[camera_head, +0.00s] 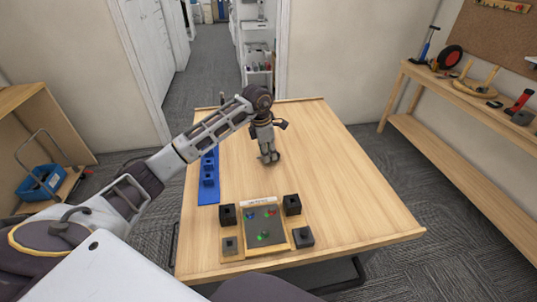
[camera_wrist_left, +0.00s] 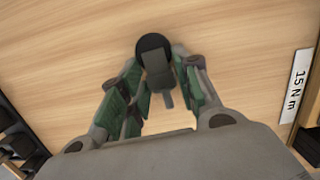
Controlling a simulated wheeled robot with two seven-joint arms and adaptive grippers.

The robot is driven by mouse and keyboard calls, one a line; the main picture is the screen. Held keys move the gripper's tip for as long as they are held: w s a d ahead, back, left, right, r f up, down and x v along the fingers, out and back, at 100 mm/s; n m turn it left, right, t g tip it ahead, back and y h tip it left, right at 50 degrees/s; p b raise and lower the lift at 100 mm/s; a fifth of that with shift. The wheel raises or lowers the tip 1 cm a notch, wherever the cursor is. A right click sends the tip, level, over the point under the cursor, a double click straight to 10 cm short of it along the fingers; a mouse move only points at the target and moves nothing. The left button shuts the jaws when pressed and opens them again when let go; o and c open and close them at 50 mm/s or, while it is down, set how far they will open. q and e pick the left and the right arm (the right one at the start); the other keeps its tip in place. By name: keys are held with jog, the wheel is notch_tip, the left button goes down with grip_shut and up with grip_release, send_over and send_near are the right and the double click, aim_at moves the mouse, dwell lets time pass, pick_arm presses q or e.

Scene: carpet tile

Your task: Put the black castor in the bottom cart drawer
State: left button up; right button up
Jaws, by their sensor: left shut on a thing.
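The black castor (camera_wrist_left: 154,42) has a dark round wheel and a grey bracket with a short stem. In the left wrist view it sits between the green-padded fingers of my left gripper (camera_wrist_left: 155,88), which is shut on it. In the head view my left gripper (camera_head: 268,157) points down over the middle of the wooden table, with the castor at its tips, mostly hidden by the fingers. I cannot tell whether the castor touches the tabletop. My right gripper is not in view. I cannot make out the bottom cart drawer in either view.
On the table (camera_head: 345,205) are a blue strip (camera_head: 208,190) with blocks and a panel (camera_head: 265,232) with coloured spots, surrounded by several dark blocks. The table's right side is clear. A workbench (camera_head: 470,112) stands right, a wooden shelf (camera_head: 35,110) left, white shelving (camera_head: 257,60) beyond the doorway.

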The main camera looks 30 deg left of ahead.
pick_arm(q)
notch_tip(320, 180, up, 10)
jog(key=b, duration=0.1)
jog(key=shift+f, duration=0.25)
dwell(0.4)
jog(key=shift+d, duration=0.15)
dwell(0.6)
